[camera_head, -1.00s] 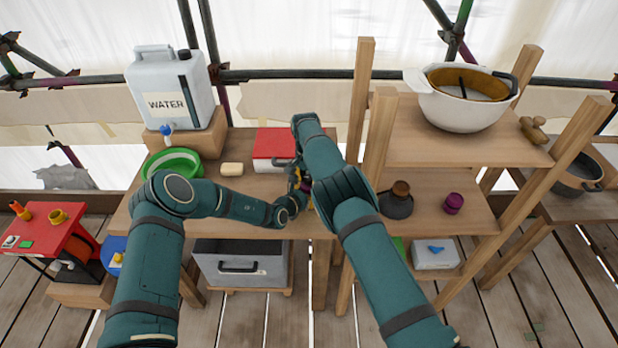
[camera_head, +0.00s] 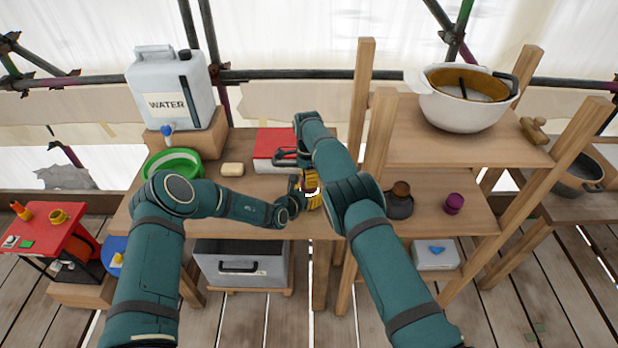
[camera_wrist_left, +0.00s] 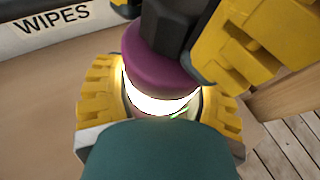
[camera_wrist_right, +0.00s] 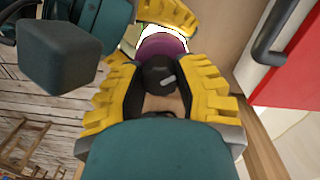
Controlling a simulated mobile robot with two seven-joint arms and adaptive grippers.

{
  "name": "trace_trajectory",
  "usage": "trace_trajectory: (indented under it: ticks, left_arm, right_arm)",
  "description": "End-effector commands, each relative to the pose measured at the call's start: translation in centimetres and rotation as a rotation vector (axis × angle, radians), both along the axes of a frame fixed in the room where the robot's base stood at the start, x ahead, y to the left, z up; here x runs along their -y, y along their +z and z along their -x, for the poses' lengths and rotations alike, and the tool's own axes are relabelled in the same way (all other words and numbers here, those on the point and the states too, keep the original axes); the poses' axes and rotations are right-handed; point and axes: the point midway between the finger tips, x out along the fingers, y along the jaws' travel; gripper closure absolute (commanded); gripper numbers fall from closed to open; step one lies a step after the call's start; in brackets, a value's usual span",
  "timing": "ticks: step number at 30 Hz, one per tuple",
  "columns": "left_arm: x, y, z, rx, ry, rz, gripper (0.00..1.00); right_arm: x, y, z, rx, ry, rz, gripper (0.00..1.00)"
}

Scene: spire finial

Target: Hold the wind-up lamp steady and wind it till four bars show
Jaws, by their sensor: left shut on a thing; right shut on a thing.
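The wind-up lamp (camera_wrist_left: 160,72) has a purple cap, a bright white band and a dark knob (camera_wrist_right: 158,76) on top. It stands near the table's front, mostly hidden by my grippers in the head view. My left gripper (camera_wrist_left: 160,98) is shut around the lamp's glowing body, a yellow finger on each side. My right gripper (camera_wrist_right: 157,84) is shut on the dark knob from above; its yellow fingers also show in the head view (camera_head: 313,200). A small green mark (camera_wrist_left: 182,112) shows low on the band; I cannot count any bars.
A red-lidded white wipes box (camera_head: 272,146) lies just behind the lamp. A soap-like block (camera_head: 232,169), green basin (camera_head: 172,164) and water canister (camera_head: 172,92) stand to the left. Shelf posts (camera_head: 376,150) rise close to the right of my right arm.

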Motion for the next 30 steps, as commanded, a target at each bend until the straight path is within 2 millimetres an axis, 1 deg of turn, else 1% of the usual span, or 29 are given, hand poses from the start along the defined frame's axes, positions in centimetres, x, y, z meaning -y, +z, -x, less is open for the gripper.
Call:
trace_trajectory:
  ticks: [6,12,27,28,30]
  left_arm:
    - [0.23,0.21,-0.03,0.005,-0.004,0.001,0.83]
    - [0.28,0.22,-0.02,0.005,-0.005,0.002,0.83]
    - [0.35,0.24,0.01,0.005,-0.006,0.002,0.83]
    - [0.36,0.24,0.02,0.005,-0.006,0.002,0.83]
    - [0.33,0.22,0.02,0.005,-0.006,0.002,0.83]
  right_arm:
    - [-0.13,-0.23,0.07,-0.002,-0.104,-0.002,1.00]
    - [-0.12,-0.23,0.05,-0.002,-0.154,-0.002,1.00]
    - [-0.13,-0.23,0.03,-0.001,-0.167,-0.002,1.00]
    - [-0.13,-0.23,0.03,-0.001,-0.167,-0.002,0.55]
    - [-0.11,-0.20,0.02,-0.001,-0.167,-0.001,0.33]
